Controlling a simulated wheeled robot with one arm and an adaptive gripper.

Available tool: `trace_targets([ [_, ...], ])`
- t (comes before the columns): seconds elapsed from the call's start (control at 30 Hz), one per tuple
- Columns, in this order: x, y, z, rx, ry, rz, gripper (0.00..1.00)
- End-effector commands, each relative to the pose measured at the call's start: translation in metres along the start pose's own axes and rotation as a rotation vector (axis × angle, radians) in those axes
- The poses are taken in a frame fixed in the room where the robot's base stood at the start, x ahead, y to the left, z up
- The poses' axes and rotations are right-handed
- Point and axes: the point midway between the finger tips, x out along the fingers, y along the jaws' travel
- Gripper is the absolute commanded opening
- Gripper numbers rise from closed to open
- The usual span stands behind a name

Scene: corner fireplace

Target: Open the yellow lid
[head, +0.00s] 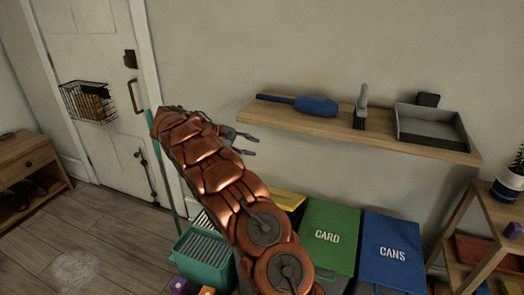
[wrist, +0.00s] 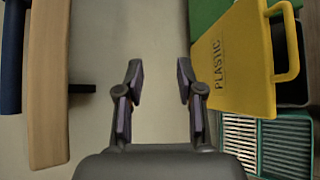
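The yellow lid (head: 287,199) marked PLASTIC is mostly behind my arm in the head view. In the wrist view the yellow lid (wrist: 235,60) fills the upper right, with its loop handle (wrist: 289,45) on the right edge. My gripper (head: 248,143) is in front of the wall, above the bins. In the wrist view my gripper (wrist: 160,78) has its fingers apart with nothing between them, to the left of the lid and not touching it.
A green CARD lid (head: 328,235) and a blue CANS lid (head: 393,250) are right of the yellow one. A teal basket (head: 203,250) stands left. A wooden wall shelf (head: 350,126) holds a brush and a grey tray. A wooden rack (head: 458,225) stands right.

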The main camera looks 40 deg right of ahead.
Motion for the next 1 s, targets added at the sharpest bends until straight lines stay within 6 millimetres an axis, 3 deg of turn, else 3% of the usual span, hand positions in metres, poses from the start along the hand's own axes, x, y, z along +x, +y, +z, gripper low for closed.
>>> trace_targets([
  [0.1,-0.015,0.001,-0.002,0.001,0.006,0.001,0.37],
  [0.3,-0.026,-0.001,-0.001,-0.001,0.0,-0.002,0.37],
  [1.0,-0.03,0.001,0.002,0.001,0.002,-0.002,0.37],
])
